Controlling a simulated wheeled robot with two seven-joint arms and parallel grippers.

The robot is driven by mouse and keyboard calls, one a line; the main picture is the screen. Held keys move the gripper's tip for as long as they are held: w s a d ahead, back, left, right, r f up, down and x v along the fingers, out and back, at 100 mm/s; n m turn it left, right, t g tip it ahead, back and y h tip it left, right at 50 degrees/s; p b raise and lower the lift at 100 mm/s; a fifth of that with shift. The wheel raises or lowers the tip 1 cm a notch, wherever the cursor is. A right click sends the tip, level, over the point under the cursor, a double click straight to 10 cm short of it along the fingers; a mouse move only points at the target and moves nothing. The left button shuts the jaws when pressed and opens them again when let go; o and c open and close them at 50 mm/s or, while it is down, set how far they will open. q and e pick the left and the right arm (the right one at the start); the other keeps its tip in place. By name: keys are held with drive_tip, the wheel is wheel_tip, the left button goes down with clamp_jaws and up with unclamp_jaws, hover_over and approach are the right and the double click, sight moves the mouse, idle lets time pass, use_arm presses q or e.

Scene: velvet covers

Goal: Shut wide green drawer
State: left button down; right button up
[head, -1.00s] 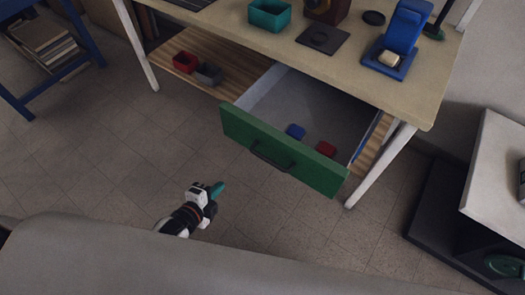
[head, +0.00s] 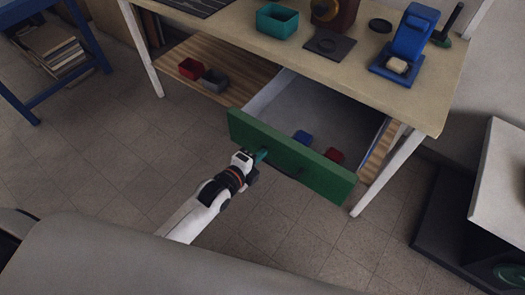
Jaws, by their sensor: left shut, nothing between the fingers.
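The wide green drawer (head: 322,178) hangs open under the table, its green front pulled out toward me and its grey inside showing. A blue block (head: 302,137) and a red block (head: 334,155) lie inside it. My left gripper (head: 260,157) is shut and empty, its teal fingertips at the left half of the drawer front, close to the dark handle. The gripper hides part of the handle, and I cannot tell whether the tips touch the front. My right gripper is not in view.
The table (head: 349,66) carries a teal bin (head: 277,20), a dark mat and a blue stand (head: 407,42). A wooden shelf below holds a red box (head: 192,68) and a grey box (head: 214,80). A blue-framed rack stands left, a white-topped unit right. The floor before the drawer is open.

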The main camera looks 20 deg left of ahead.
use_arm(q)
drive_tip(key=shift+w+d, duration=0.25)
drive_tip(key=shift+w, duration=0.5)
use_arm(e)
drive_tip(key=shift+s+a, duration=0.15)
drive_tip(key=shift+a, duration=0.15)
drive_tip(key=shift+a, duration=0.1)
use_arm(q)
drive_tip(key=shift+w+d, duration=0.1)
